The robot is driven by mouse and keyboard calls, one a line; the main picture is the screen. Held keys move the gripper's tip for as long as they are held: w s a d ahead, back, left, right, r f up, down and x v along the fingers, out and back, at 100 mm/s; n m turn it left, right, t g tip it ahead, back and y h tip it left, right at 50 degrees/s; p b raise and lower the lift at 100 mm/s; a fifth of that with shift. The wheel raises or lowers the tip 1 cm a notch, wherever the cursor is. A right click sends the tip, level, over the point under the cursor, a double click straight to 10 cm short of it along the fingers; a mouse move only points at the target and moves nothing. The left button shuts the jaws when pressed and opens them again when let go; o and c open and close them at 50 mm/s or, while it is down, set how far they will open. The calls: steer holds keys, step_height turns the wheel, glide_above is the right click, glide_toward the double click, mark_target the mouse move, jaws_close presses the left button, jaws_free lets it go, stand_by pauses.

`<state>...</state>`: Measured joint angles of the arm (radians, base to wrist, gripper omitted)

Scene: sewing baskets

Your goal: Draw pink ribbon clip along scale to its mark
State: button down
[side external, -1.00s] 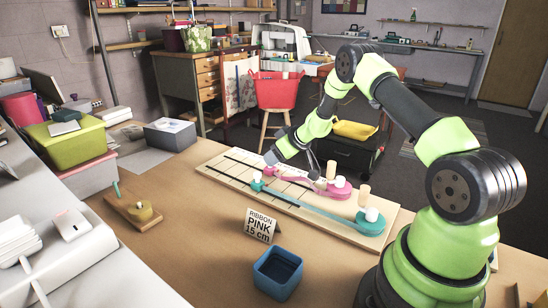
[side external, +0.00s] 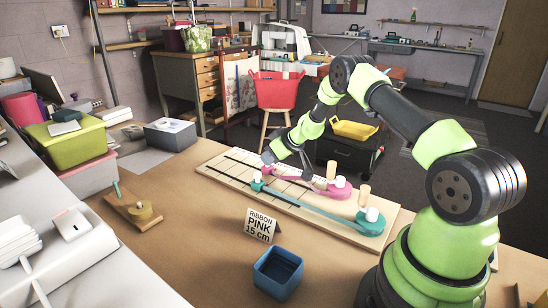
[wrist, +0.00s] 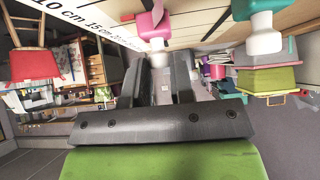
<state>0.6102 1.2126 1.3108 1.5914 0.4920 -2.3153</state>
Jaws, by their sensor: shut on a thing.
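The pink ribbon clip, with a white knob, shows in the wrist view (wrist: 150,24) above my gripper's fingers. My gripper (side external: 268,158) is shut on the clip at the far side of the wooden scale board (side external: 222,163); its fingers (wrist: 165,75) partly hide the contact. A pink ribbon (side external: 305,179) runs from the clip back to a pink disc (side external: 343,188) on the board's right part. The printed scale (wrist: 88,32) reads 10 cm and 15 cm in the wrist view. A sign (side external: 261,225) reads "RIBBON PINK 15 cm". I cannot tell exactly which mark the clip is at.
A teal clip (side external: 257,186) with a white knob stands nearer the camera, its teal ribbon (side external: 310,209) running to a teal disc (side external: 366,227). A blue bin (side external: 278,275) stands in front.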

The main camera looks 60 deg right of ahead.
steer(key=shift+w, duration=1.15)
steer(key=c, duration=1)
jaws_free()
steer(key=v, duration=1)
